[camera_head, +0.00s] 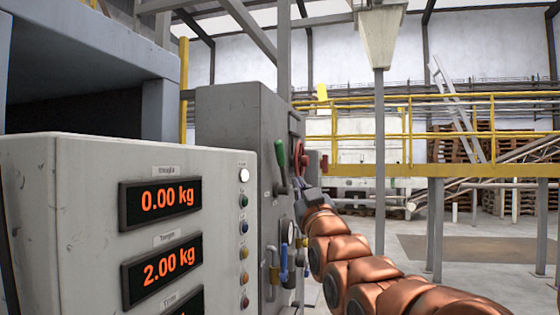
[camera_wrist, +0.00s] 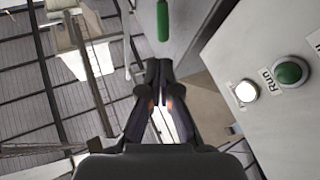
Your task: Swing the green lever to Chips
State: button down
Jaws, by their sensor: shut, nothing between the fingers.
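The green lever (camera_head: 281,154) is on the side of the grey cabinet (camera_head: 235,125), its green grip pointing up in the head view. The green grip also shows at the top of the wrist view (camera_wrist: 163,20). My gripper (camera_wrist: 159,66) is shut and empty. Its fingertips lie just below the green grip in the wrist picture, with a gap showing between them. In the head view, my gripper (camera_head: 311,194) is small and partly hidden, to the right of and below the lever. I cannot make out a Chips label in either view.
A red handle (camera_head: 301,158) sits just right of the lever. Gauges and blue valves (camera_head: 284,260) are below. The display panel (camera_head: 100,220) with weight readouts and buttons stands at front left. A Run button (camera_wrist: 290,72) shows at right in the wrist view. Open floor lies at right.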

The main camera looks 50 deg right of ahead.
jog(key=shift+w+a, duration=0.15)
jog(key=shift+w, duration=0.05)
jog(key=p, duration=0.6)
send_near(282, 154)
jog(key=shift+x, duration=3.6)
